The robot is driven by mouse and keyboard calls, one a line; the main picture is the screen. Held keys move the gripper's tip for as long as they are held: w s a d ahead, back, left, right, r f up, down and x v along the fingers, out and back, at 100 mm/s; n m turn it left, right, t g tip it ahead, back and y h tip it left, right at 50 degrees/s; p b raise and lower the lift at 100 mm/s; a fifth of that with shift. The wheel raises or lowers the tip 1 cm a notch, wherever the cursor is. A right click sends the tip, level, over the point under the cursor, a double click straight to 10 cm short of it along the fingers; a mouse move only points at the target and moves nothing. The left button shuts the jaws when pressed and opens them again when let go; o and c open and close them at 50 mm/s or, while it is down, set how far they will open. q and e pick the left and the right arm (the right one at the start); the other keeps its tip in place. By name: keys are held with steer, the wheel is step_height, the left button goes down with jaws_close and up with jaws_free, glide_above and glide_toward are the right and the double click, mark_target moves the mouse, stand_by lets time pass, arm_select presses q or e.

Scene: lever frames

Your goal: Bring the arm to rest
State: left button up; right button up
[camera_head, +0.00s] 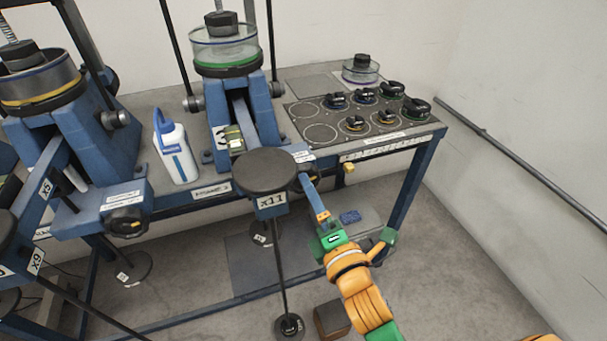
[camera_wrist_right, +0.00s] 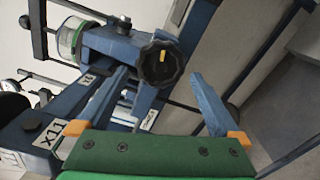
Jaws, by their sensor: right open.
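My right gripper (camera_head: 306,182) reaches up from the lower right in the head view, beside the black disc (camera_head: 266,170) at the end of the lever arm marked x11 (camera_head: 271,200). In the right wrist view my right gripper (camera_wrist_right: 158,76) is open, with its two blue fingers apart and nothing seen held. A black knob (camera_wrist_right: 160,62) with a yellow mark lies ahead between the fingertips; whether they touch it I cannot tell. The x11 label (camera_wrist_right: 47,135) shows at left there. A rod hangs below the disc to a dark weight (camera_head: 289,326). My left gripper is not in view.
A second blue lever frame (camera_head: 95,150) stands at left, with a white bottle (camera_head: 176,155) between the frames. Several black-handled weights stand on the panel (camera_head: 318,133) at the table's right. A brown block (camera_head: 331,319) lies on the floor. Floor at right is clear.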

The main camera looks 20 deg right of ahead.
steer(key=shift+f, duration=0.1)
stand_by(0.3)
steer(key=s+f+m+g+p, duration=0.2)
steer(key=s+f+m+g, duration=0.15)
steer(key=f, duration=0.65)
steer(key=s+f+m+g+p, duration=0.1)
steer(key=s+f+m+g, duration=0.25)
steer(key=f, duration=0.55)
steer(key=s+f+m+g+p, duration=0.2)
steer(key=s+f+m+g, duration=0.15)
steer(key=f, duration=0.65)
steer(key=s+d+f+m+g, duration=0.1)
steer(key=s+f+m+g, duration=0.1)
steer(key=s, duration=0.5)
steer(key=s+d+f+m+g+p, duration=0.1)
steer(key=s+f+m, duration=0.3)
steer(key=s, duration=0.4)
steer(key=s+d+f+m+g+p, duration=0.1)
steer(key=s+d+f+m+g, duration=0.2)
steer(key=s, duration=0.4)
steer(key=shift+s+f+h, duration=0.2)
steer(key=shift+s+h, duration=0.1)
steer(key=shift+s, duration=0.1)
steer(key=shift+g, duration=0.25)
